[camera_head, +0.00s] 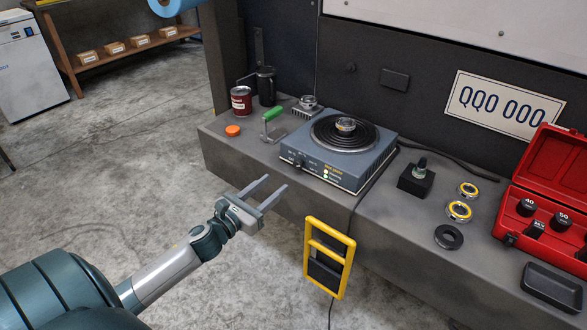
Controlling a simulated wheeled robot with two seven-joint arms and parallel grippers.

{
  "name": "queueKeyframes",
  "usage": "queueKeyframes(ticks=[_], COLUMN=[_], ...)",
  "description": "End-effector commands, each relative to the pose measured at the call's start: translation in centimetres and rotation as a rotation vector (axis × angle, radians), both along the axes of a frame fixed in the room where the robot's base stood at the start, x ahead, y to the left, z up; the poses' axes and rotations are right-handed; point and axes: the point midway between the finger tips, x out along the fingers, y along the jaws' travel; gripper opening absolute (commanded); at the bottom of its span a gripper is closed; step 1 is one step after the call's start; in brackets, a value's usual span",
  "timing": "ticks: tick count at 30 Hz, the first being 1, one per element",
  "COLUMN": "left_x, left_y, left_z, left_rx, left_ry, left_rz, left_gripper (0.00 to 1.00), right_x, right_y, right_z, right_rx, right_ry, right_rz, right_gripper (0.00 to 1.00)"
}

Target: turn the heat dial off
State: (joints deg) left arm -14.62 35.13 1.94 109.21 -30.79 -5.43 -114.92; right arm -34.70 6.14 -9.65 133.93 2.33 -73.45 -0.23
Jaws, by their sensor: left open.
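A blue-grey hot plate (340,166) stands on the dark bench, with a black coil on top. A small metal ring-like part (345,127) sits at the middle of the coil. The heat dial (299,162) is a small dark knob at the left end of the front panel; its setting is too small to read. Small lit marks show to the right on that panel. My left gripper (277,182) is open and empty, in front of and below the dial, apart from it. My right gripper is not in view.
A green-handled tool (272,123), an orange cap (233,130) and a red can (241,100) are left of the hot plate. A black block (416,180), bearing rings (460,211) and a red case (547,190) are at right.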

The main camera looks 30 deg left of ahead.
Motion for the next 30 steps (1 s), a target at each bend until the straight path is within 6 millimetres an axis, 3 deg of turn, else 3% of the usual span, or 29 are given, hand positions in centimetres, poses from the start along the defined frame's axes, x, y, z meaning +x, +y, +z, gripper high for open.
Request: queueKeyframes(ticks=[18,30], left_x=[8.7,10.5], left_y=[-0.6,-0.8], left_z=[0.1,0.0], left_rx=[0.001,0.002], left_ry=[-0.001,0.0], left_rz=[0.0,0.0], left_gripper=[0.44,0.44], right_x=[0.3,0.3], right_y=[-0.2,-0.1], right_z=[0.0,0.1], right_rx=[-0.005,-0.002], right_ry=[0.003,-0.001], right_rz=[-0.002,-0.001], right_gripper=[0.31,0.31])
